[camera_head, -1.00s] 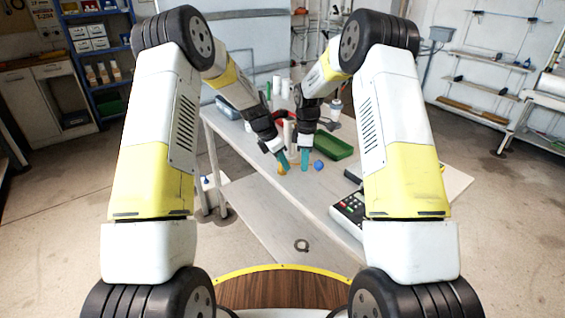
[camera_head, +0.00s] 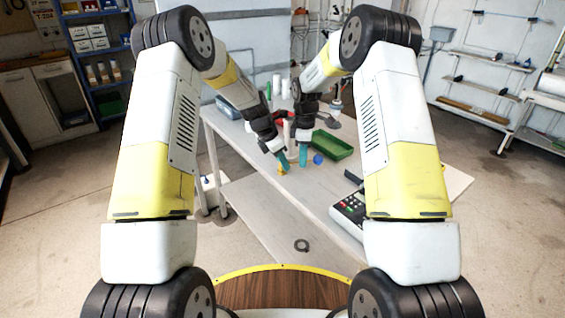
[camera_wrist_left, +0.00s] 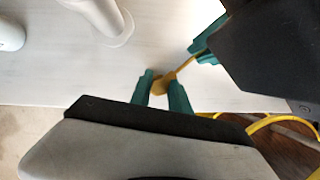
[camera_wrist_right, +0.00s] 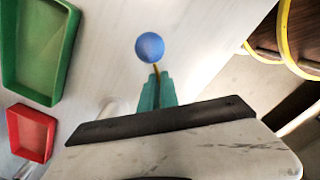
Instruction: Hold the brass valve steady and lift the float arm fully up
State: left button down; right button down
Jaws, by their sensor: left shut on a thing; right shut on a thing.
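The brass valve (camera_wrist_left: 160,85) is a small yellow body over the bench; it also shows in the head view (camera_head: 282,171). My left gripper (camera_head: 284,168) is shut on it, with teal fingers on both sides in the left wrist view (camera_wrist_left: 161,92). The float arm (camera_wrist_right: 156,70) is a thin brass rod ending in a blue ball (camera_wrist_right: 150,47), also visible in the head view (camera_head: 318,159). My right gripper (camera_head: 303,162) is shut on the rod between valve and ball. In the left wrist view the rod (camera_wrist_left: 190,60) slants from the valve to the right gripper's fingers.
A green tray (camera_head: 333,146) stands on the white bench (camera_head: 275,205) behind the ball, and a red tray (camera_wrist_right: 30,133) is close by. A white column rises behind the grippers (camera_head: 287,132). A keypad device (camera_head: 349,208) sits at the bench's right.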

jog(key=shift+w+a+r, duration=0.1)
jog(key=shift+a+r, duration=0.15)
jog(key=shift+a, duration=0.05)
jog(key=shift+a+r, duration=0.2)
jog(key=shift+r, duration=0.1)
jog(key=shift+a, duration=0.1)
dwell(0.5)
jog(key=shift+w+a+r, duration=0.1)
jog(key=shift+a+r, duration=0.15)
jog(key=shift+r, duration=0.05)
jog(key=shift+a+r, duration=0.3)
jog(key=shift+a, duration=0.15)
jog(key=shift+a+r, duration=0.1)
jog(key=shift+a, duration=0.05)
dwell(0.7)
jog(key=shift+d+f, duration=0.35)
jog(key=shift+d, duration=0.1)
